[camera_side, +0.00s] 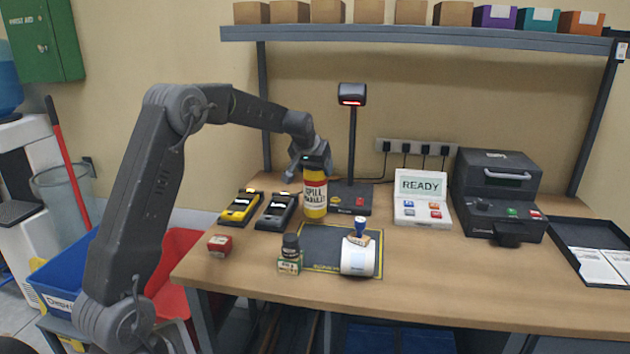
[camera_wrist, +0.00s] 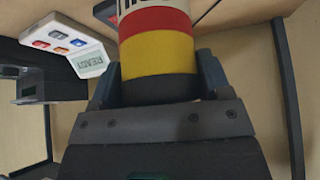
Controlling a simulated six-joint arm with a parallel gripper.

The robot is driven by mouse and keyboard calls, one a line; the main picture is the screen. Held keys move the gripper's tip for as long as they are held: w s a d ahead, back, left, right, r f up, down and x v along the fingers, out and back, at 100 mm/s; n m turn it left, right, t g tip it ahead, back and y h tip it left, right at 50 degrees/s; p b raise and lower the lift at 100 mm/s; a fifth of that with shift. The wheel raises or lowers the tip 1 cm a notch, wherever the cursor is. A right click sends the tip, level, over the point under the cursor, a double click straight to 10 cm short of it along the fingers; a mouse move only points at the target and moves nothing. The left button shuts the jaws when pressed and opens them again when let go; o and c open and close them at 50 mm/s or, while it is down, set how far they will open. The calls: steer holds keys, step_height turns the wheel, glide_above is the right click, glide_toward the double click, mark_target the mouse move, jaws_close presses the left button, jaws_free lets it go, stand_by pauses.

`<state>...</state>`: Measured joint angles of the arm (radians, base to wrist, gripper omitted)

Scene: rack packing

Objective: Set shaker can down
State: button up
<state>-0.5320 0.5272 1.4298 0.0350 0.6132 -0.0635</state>
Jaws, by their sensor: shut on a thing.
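The shaker can (camera_side: 315,196) is a yellow can with a red band and a white label. My gripper (camera_side: 313,172) is above it in the side view and shut on its top end. The can hangs upright at the far part of the bench, between the black handheld device and the scanner stand. The side view does not clearly show whether its bottom touches the bench. In the wrist view the can (camera_wrist: 158,50) sits between the two fingers (camera_wrist: 160,85), its yellow and red bands showing; its far end is cut off by the frame.
Two handheld devices (camera_side: 240,208) lie left of the can. The scanner stand (camera_side: 352,150) is close on its right. A READY display unit (camera_side: 420,200) and a printer (camera_side: 495,190) stand farther right.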

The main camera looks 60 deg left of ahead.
mark_target(315, 180)
steer(key=shift+f, duration=2)
steer(key=o, duration=1.5)
steer(key=shift+f, duration=0.1)
steer(key=shift+o, duration=0.2)
